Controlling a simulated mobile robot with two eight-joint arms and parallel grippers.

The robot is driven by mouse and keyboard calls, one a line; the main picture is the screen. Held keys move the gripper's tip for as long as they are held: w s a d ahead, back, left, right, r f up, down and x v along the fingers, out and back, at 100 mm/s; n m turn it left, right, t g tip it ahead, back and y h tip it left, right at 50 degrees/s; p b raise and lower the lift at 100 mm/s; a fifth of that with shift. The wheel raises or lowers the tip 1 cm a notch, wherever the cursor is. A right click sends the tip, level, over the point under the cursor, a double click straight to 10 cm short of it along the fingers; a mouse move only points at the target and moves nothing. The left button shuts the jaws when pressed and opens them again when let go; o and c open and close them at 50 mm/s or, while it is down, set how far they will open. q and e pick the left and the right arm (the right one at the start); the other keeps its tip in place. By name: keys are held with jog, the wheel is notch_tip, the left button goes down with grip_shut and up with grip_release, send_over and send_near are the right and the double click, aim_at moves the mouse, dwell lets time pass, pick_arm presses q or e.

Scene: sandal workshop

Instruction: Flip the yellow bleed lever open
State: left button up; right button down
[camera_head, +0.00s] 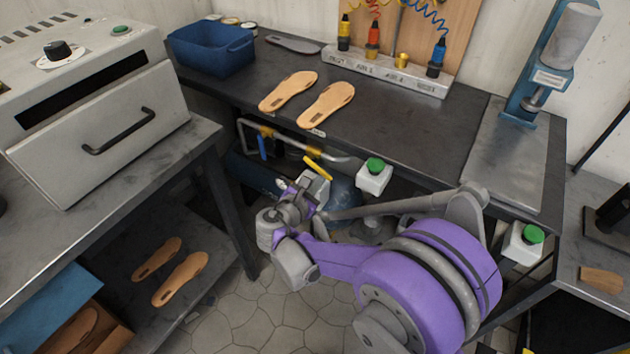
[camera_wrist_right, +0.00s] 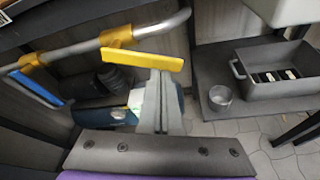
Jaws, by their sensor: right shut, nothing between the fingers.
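The yellow lever (camera_head: 318,168) is a short flat bar on the grey pipe under the dark workbench. It also shows in the right wrist view (camera_wrist_right: 142,60), lying nearly level, with its right end just over my fingertips. My right gripper (camera_head: 314,186) is low in front of the bench, right by the lever. In the wrist view its grey fingers (camera_wrist_right: 160,82) are together with nothing between them. I cannot tell whether they touch the lever. The lever's pivot is partly unclear. My left gripper is not in view.
A blue lever (camera_wrist_right: 35,88) hangs on the same pipe (camera_wrist_right: 80,50), to the left. A white box with a green button (camera_head: 374,178) sits at the bench's front edge, right of my gripper. A grey bin (camera_wrist_right: 275,70) and a metal cup (camera_wrist_right: 220,96) stand on a low shelf.

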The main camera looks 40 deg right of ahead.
jog(key=shift+s+d+r+n+g+p, duration=0.15)
jog(key=shift+s+r+n+g+p, duration=0.15)
jog(key=shift+r+n+g, duration=0.55)
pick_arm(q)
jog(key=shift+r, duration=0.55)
pick_arm(e)
jog(key=shift+s+t, duration=0.1)
jog(key=shift+t, duration=0.15)
jog(key=shift+r, duration=0.15)
notch_tip(320, 180, down, 4)
jog(key=f+b, duration=0.1)
jog(key=b, duration=0.2)
pick_arm(q)
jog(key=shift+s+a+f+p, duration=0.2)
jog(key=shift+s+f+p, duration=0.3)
jog(key=shift+p, duration=0.6)
pick_arm(e)
jog(key=v, duration=1)
jog(key=shift+r, duration=0.4)
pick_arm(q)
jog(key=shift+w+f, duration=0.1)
